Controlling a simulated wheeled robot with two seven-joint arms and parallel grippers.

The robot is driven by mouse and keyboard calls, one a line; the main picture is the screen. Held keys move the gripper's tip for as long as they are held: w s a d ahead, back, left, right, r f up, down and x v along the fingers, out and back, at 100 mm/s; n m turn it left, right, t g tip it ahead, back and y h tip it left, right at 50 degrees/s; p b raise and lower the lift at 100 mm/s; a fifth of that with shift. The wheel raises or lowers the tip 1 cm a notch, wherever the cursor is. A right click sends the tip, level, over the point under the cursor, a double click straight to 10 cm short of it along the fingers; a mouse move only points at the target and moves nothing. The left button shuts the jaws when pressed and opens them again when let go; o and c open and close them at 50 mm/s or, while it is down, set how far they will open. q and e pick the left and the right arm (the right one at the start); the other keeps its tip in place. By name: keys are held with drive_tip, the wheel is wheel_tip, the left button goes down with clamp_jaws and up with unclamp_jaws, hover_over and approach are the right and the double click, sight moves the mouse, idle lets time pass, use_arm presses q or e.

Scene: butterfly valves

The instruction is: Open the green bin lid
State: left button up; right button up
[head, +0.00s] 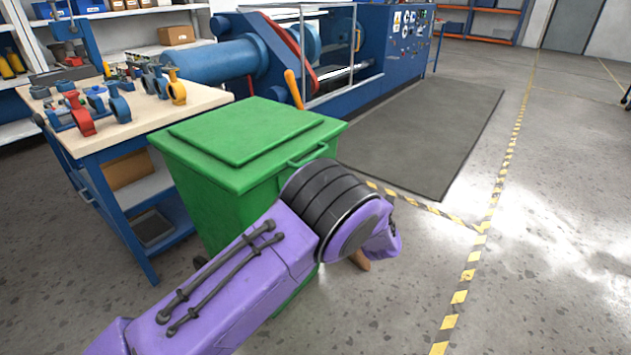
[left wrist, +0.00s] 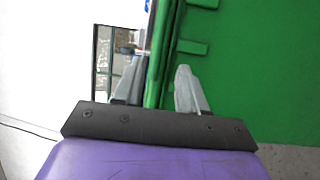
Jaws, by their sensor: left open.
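The green bin (head: 225,205) stands on the floor in front of the workbench, its green lid (head: 245,132) lying flat and closed. A green handle (head: 308,156) sits at the lid's front right edge. My left arm reaches across the front of the bin in the head view; its fingers are hidden there. In the left wrist view my left gripper (left wrist: 158,84) is open, one grey finger on each side of a narrow green bar or edge (left wrist: 158,55). I cannot tell whether that is the handle or the rim, or whether the fingers touch it. My right gripper is not in view.
A workbench (head: 180,112) with red, blue and yellow valves stands left of the bin. A large blue machine (head: 215,62) is behind it. A dark mat (head: 430,125) and open floor with yellow-black tape (head: 468,275) lie to the right.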

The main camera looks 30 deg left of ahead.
use_arm(q)
drive_tip(key=x, duration=1)
drive_tip(key=shift+w+r, duration=0.1)
clamp_jaws()
